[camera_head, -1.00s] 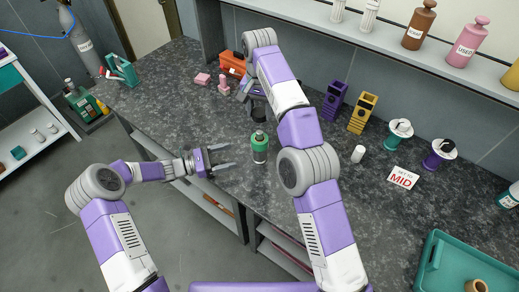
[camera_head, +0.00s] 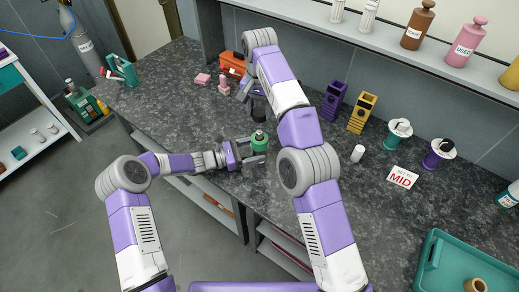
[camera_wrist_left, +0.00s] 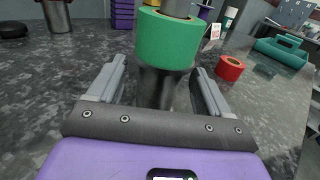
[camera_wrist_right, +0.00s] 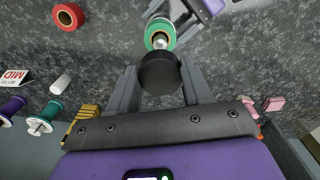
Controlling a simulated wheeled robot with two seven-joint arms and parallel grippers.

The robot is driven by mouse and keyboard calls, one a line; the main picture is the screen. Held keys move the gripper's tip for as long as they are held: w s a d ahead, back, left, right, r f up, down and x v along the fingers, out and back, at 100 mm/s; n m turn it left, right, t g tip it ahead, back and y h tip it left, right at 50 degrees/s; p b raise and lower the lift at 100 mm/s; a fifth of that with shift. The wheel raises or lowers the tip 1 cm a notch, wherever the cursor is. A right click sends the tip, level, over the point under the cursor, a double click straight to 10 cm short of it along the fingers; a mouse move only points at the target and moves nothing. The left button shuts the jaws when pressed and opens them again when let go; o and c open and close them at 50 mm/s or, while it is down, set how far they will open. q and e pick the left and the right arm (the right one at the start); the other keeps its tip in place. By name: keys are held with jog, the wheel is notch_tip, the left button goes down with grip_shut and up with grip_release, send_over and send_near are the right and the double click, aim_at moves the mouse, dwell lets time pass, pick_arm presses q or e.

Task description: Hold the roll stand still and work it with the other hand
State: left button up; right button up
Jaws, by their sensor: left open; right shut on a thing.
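The roll stand is a dark, black-bodied stand with a green roll (camera_head: 259,143) around it and a metal post on top. It stands upright on the counter. The green roll also shows in the left wrist view (camera_wrist_left: 167,40) and the right wrist view (camera_wrist_right: 160,35). My left gripper (camera_head: 257,152) is open, with its fingers on either side of the stand's dark lower body (camera_wrist_left: 155,88). I cannot tell whether they touch it. My right gripper (camera_wrist_right: 160,80) is shut on a black round piece (camera_wrist_right: 160,72), which hides part of the stand in that view.
Purple (camera_head: 334,100) and yellow (camera_head: 361,112) holders, two spools and a white cylinder (camera_head: 357,153) stand along the back. A red roll (camera_wrist_left: 230,68) is to the right. Pink pieces (camera_head: 202,79) are at the left.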

aim_at(259, 132)
pick_arm(q)
jog(key=shift+x, duration=0.95)
grip_shut()
pick_arm(e)
jog(key=shift+s+f, duration=0.1)
jog(key=shift+f, duration=2.4)
jog(key=shift+f, duration=0.9)
jog(key=shift+f, duration=0.55)
